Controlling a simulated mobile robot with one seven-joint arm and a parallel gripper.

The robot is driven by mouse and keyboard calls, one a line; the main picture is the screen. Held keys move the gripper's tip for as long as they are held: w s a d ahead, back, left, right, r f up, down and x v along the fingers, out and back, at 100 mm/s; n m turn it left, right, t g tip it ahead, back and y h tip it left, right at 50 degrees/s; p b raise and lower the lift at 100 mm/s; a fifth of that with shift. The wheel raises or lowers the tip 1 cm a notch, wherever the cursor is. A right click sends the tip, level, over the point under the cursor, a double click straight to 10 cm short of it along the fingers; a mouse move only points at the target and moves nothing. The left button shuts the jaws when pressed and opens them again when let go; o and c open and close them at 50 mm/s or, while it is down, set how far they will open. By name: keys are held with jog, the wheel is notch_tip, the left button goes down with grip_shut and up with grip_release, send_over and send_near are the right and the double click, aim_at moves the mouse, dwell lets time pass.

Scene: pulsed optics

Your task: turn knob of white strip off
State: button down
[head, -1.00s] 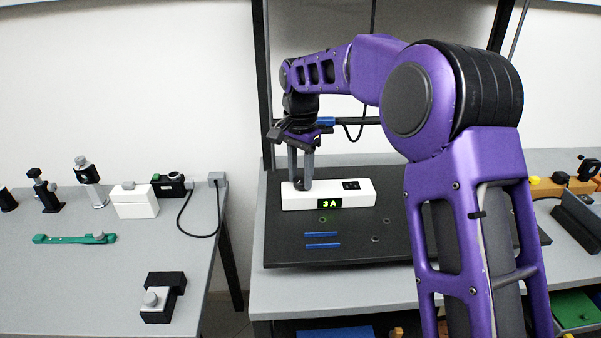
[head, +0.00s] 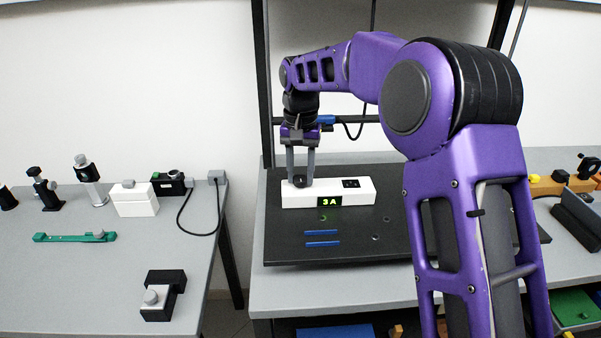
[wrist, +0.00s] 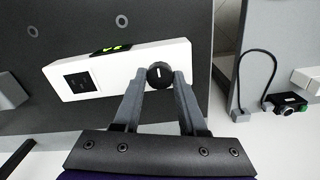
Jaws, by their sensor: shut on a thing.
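The white strip (head: 335,194) lies on the black board, with a lit green display reading "3A" (head: 330,201) on its front face and a dark socket panel (head: 351,184) on top. The strip also shows in the wrist view (wrist: 120,66). Its round black knob (wrist: 160,75) has a white pointer line, which runs nearly up and down in the wrist view. My gripper (head: 300,182) reaches down onto the strip's left end. Its two grey fingers sit on either side of the knob in the wrist view (wrist: 160,80), shut on it.
The black board (head: 290,250) has holes and two blue bars (head: 322,238) in front of the strip. A grey table (head: 80,270) at left holds a green rail (head: 75,237) and several mounts. A dark post (head: 262,90) stands behind my gripper.

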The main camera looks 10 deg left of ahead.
aim_at(300, 178)
jog(key=shift+c, duration=2.3)
grip_release()
jog(key=shift+r, duration=0.15)
notch_tip(300, 178, up, 17)
